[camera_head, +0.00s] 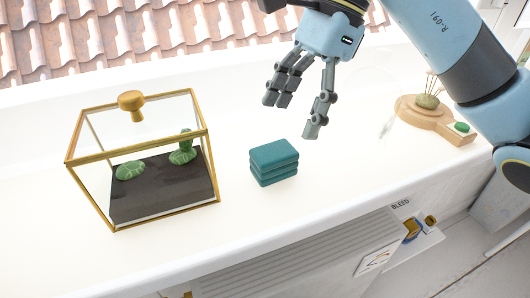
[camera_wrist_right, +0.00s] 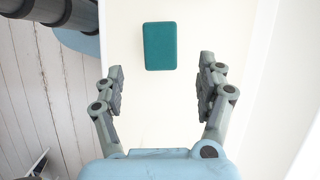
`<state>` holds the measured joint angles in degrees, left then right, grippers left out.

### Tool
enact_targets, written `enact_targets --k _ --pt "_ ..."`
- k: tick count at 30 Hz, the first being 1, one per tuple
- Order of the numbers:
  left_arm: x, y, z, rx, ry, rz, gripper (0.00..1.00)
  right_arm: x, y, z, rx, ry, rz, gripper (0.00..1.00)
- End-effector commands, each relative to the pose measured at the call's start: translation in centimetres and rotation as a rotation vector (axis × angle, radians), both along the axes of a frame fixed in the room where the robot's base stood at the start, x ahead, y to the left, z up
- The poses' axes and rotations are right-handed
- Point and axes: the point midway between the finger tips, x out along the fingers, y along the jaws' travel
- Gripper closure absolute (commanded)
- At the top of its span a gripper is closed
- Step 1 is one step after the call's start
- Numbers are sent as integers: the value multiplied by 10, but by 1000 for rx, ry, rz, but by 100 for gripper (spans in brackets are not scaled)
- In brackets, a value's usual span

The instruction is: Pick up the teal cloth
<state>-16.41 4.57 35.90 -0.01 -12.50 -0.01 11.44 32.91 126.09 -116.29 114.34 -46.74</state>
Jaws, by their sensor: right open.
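The teal cloth (camera_head: 273,162) is a neatly folded stack on the white sill, right of the glass case in the head view. In the right wrist view the cloth (camera_wrist_right: 160,46) lies ahead of the fingertips, roughly centred between them. My right gripper (camera_head: 293,118) is open and empty, above the sill and up to the right of the cloth, not touching it. In the right wrist view the right gripper's fingers (camera_wrist_right: 161,78) are spread wide. My left gripper is in neither view.
A gold-framed glass case (camera_head: 150,223) with green plants stands left of the cloth. A wooden stand (camera_head: 424,112) with a reed holder and a small green item sits at the right. The sill's front edge drops off just in front of the cloth, above a radiator (camera_head: 290,258).

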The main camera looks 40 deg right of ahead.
Motion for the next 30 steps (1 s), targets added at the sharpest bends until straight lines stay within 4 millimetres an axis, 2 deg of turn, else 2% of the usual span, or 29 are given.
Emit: enact_targets --k 3,8,11,18,27,30 --pt "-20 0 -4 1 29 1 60 1 10 -21 6 2 1 27" --pt "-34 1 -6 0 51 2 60 2 14 -33 3 0 0 27" --pt "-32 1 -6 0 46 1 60 3 18 -43 5 2 0 27" --pt "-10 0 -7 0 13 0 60 7 30 -77 5 1 0 27" --pt "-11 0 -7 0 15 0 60 7 31 -82 2 -1 1 27" --pt "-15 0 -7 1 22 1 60 7 31 -82 2 -1 1 39"
